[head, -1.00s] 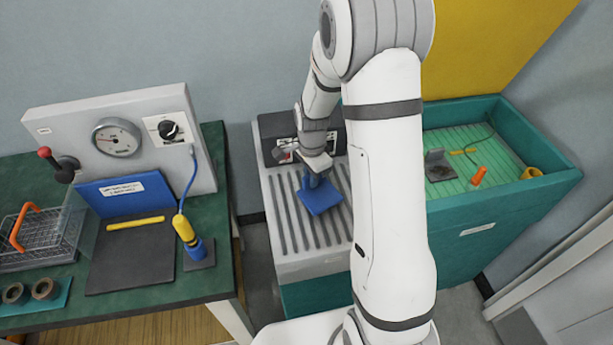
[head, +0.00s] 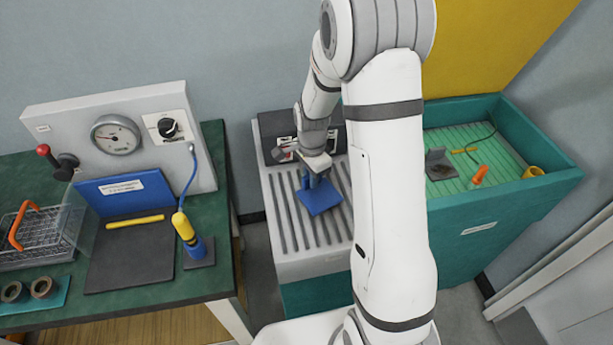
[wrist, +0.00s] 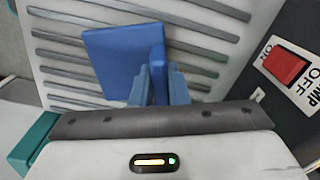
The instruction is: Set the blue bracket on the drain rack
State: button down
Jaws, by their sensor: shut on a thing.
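The blue bracket (head: 319,199) has a flat plate and an upright flange, and it also shows in the wrist view (wrist: 120,60). My gripper (head: 314,170) is shut on the upright flange from above, and its fingers (wrist: 160,85) sit either side of the flange in the wrist view. The plate lies flat over the ribbed drain rack (head: 290,225), well inside its edges. I cannot tell whether the plate touches the ribs. The rack's slats (wrist: 205,25) show around the bracket in the wrist view.
A dark pump box with a red switch (wrist: 285,65) stands behind the rack. A green tank (head: 550,180) holding a grey bracket (head: 438,160) is at the right. At the left, a bench (head: 215,275) carries a gauge panel (head: 75,125) and wire basket (head: 70,235).

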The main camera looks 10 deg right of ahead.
jog(key=shift+f+b, duration=0.4)
jog(key=shift+f, duration=0.1)
dwell(0.3)
jog(key=c, duration=1.3)
grip_release()
jog(key=shift+r+p, duration=1.9)
jog(key=shift+r, duration=1.15)
